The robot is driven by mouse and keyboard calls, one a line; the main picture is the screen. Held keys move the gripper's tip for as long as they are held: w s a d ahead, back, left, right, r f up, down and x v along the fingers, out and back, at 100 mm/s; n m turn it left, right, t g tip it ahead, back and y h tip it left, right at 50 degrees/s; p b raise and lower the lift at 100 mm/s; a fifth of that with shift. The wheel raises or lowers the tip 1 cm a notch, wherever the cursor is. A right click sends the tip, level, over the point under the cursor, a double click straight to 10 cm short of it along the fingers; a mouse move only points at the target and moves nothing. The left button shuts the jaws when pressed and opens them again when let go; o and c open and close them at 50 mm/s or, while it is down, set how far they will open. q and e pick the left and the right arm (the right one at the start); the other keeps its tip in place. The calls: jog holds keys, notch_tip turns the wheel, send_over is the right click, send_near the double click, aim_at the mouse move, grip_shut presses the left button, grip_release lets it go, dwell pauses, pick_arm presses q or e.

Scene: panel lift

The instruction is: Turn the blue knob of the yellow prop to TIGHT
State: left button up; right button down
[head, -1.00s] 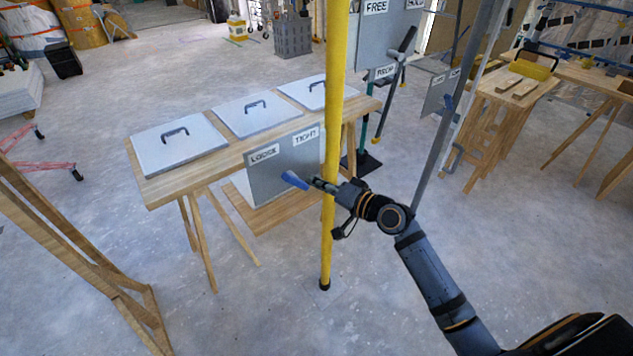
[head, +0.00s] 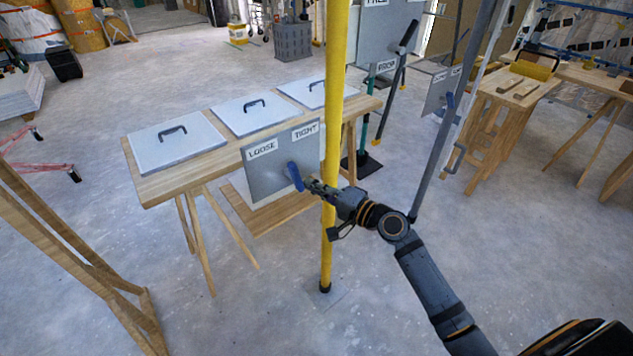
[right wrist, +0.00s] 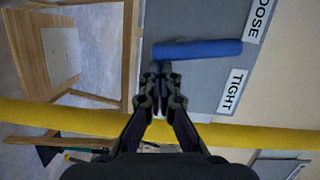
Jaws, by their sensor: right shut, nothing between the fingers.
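The yellow prop (head: 333,120) stands upright on the floor. A grey panel (head: 265,178) beside it carries a LOOSE label (head: 262,149) on the left and a TIGHT label (head: 305,131) on the right. The blue knob (head: 295,176) is a lever on the panel, nearly upright, its top leaning slightly left, between the two labels. My right gripper (head: 309,184) is shut and empty, just right of the knob's lower part. In the right wrist view, the closed fingertips (right wrist: 160,70) are close beside one end of the blue knob (right wrist: 205,48); I cannot tell if they touch. My left gripper is not in view.
A wooden table (head: 170,180) with several lidded grey boxes stands behind the panel. A grey post (head: 450,110) with another panel stands to the right, near a wooden workbench (head: 515,90). A wooden frame (head: 60,240) is at the left. The floor in front is clear.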

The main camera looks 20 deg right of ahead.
jog(key=m, duration=0.3)
jog(key=a+f+m+t+b, duration=0.1)
jog(key=m, duration=0.1)
jog(key=a+m+t+b, duration=0.1)
jog(key=m, duration=0.2)
jog(key=shift+s+a+f+m+y, duration=0.2)
jog(key=shift+s+f+m+y, duration=0.1)
jog(key=shift+s, duration=0.1)
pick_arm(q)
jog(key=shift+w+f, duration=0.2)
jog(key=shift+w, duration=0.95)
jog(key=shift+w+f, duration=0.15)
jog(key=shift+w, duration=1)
pick_arm(e)
jog(key=shift+s+a+m+t, duration=0.1)
jog(key=shift+a+m+t, duration=0.2)
jog(key=shift+m, duration=0.4)
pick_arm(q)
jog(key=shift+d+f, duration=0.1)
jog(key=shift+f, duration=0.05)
